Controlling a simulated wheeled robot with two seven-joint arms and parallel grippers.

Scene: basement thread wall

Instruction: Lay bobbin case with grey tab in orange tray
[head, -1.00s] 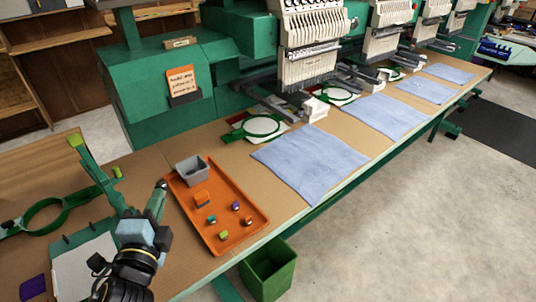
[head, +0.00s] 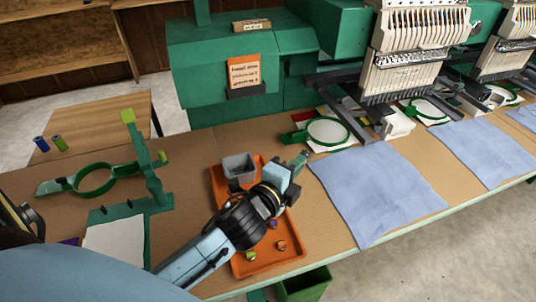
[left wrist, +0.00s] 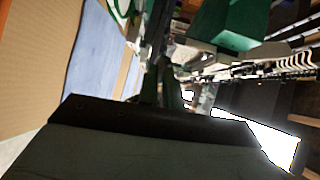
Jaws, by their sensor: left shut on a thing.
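The orange tray (head: 218,190) lies on the tan table in the head view, partly covered by my left arm. My left gripper (head: 298,165) is over the tray's far right edge, near the green hoop. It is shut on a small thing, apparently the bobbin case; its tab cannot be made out. Small bobbin cases lie in the tray, an orange one (head: 281,245) and a yellow-green one (head: 250,256); my arm hides others. In the left wrist view the dark gripper parts fill the lower part, and the held thing is not clear. My right gripper is not in view.
A grey bin (head: 238,166) stands at the tray's back. A green hoop (head: 328,131) and blue cloth (head: 375,190) lie to the right, before the embroidery machines. A green stand (head: 150,180) and white sheet (head: 115,240) are to the left. A green box (head: 303,284) is below the table edge.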

